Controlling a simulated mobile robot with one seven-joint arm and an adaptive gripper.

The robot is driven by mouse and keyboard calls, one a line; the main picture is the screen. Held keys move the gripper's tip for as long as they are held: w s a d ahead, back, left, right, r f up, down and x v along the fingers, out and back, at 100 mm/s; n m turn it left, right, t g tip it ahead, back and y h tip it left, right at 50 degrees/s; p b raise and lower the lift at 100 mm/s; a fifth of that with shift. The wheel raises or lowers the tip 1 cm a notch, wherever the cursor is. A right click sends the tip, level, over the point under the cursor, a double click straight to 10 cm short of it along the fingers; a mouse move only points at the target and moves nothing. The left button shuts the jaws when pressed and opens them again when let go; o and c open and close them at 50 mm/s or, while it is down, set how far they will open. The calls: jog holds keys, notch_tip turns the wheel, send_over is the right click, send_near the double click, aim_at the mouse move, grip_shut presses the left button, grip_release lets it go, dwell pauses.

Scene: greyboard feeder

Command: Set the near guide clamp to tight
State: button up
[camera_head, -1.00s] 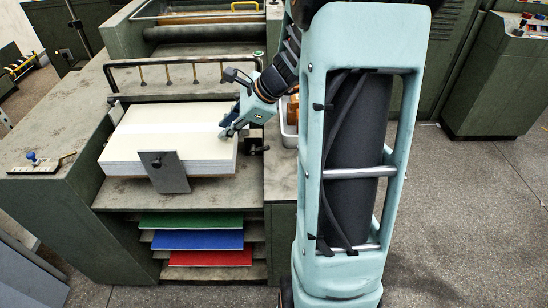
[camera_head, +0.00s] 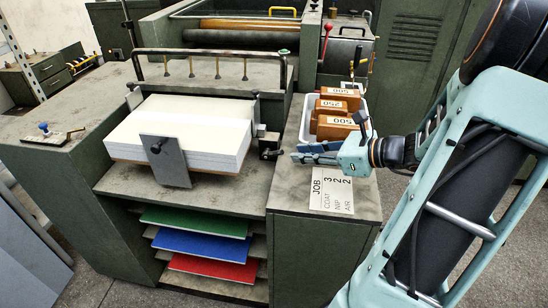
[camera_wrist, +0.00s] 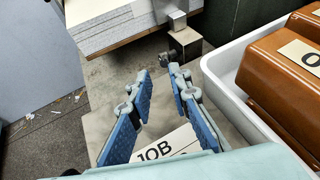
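A stack of white board (camera_head: 185,130) lies on the feeder table, with a grey guide plate (camera_head: 166,162) and dark knob at its front. At the stack's right side is a small dark clamp (camera_head: 268,148); I cannot tell for sure which fitting is the near guide clamp. In the wrist view the dark clamp (camera_wrist: 184,42) shows just beyond my fingertips, below a grey block. My gripper (camera_head: 297,153) is to the right of this clamp, pointing at it, apart from it. In the wrist view my gripper (camera_wrist: 160,76) is open and empty. The clamp's setting is not readable.
A white tray (camera_head: 308,134) with brown labelled blocks (camera_head: 333,128) stands close beside my gripper. A job card (camera_head: 330,190) lies below it on the cabinet top. A dark rail (camera_head: 205,52) spans behind the stack. Green, blue and red boards (camera_head: 208,242) lie on shelves below.

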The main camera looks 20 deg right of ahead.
aim_at(276, 153)
jog(key=shift+s+d+f+m+t, duration=0.25)
jog(key=shift+d+f+m+t, duration=0.05)
jog(key=shift+d, duration=0.2)
jog(key=b+x, duration=0.3)
jog(key=x, duration=0.6)
jog(key=shift+a+f, duration=0.1)
jog(key=shift+f, duration=0.1)
jog(key=shift+w+a+f+b, duration=0.15)
jog(key=shift+w+a+b, duration=0.15)
jog(key=shift+w, duration=0.35)
jog(key=shift+c, duration=0.4)
grip_shut()
